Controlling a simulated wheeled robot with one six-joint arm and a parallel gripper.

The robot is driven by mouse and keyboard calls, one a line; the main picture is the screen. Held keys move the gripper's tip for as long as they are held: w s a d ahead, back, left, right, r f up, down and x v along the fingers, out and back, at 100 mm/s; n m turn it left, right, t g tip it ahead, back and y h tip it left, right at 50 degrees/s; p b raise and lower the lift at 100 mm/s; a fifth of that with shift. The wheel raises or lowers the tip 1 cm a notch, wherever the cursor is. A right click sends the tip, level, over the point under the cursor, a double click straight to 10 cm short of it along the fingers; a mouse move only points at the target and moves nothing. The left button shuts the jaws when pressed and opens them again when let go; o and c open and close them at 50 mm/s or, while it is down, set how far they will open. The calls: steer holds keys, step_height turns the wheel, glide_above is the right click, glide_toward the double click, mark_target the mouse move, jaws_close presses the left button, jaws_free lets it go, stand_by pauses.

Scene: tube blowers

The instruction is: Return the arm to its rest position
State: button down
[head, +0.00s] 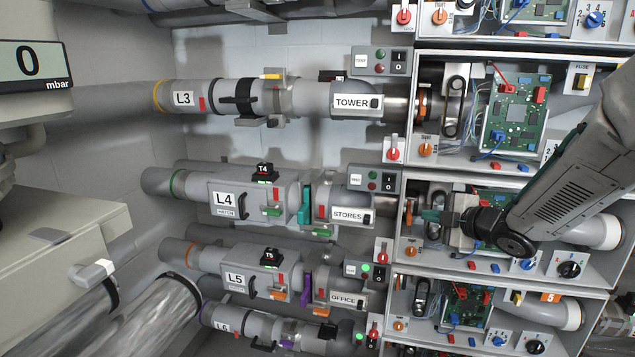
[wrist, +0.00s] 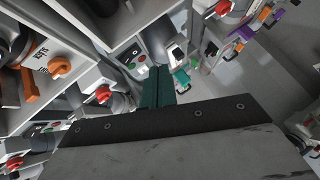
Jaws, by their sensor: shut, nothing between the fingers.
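My gripper (head: 432,215) is at the right in the head view, in front of the open control box of the STORES line. Its teal fingers point left and are shut with nothing between them. My arm (head: 565,185) reaches in from the right edge and hides part of that box. In the wrist view the shut teal fingers (wrist: 156,86) stand above the dark gripper body. I cannot tell whether the fingertips touch anything.
Control boxes with green circuit boards (head: 515,108), switches and knobs stack close around my gripper. Left of it run the tubes labelled L3 (head: 183,98), L4 (head: 226,198), L5 (head: 237,278) and L6. A pressure display (head: 30,65) reads 0 mbar.

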steer(key=s+d+f+m+g+h, duration=0.2)
steer(key=d+f+m+h, duration=0.2)
steer(key=d+m+h, duration=0.15)
steer(key=s+d+m+g+h, duration=0.3)
steer(key=s+m+g, duration=0.3)
steer(key=s, duration=0.4)
steer(key=s+a+r+m+g+y, duration=0.1)
steer(key=s+a+r+m, duration=0.1)
steer(key=s+a, duration=0.3)
steer(key=s+a+r+m+g+y, duration=0.1)
steer(key=s+a, duration=0.4)
steer(key=s, duration=0.6)
steer(key=s+a+r+m+g+y, duration=0.1)
steer(key=s+a+r+m, duration=0.3)
steer(key=s, duration=0.5)
steer(key=shift+a+g, duration=0.45)
steer(key=shift+g, duration=0.05)
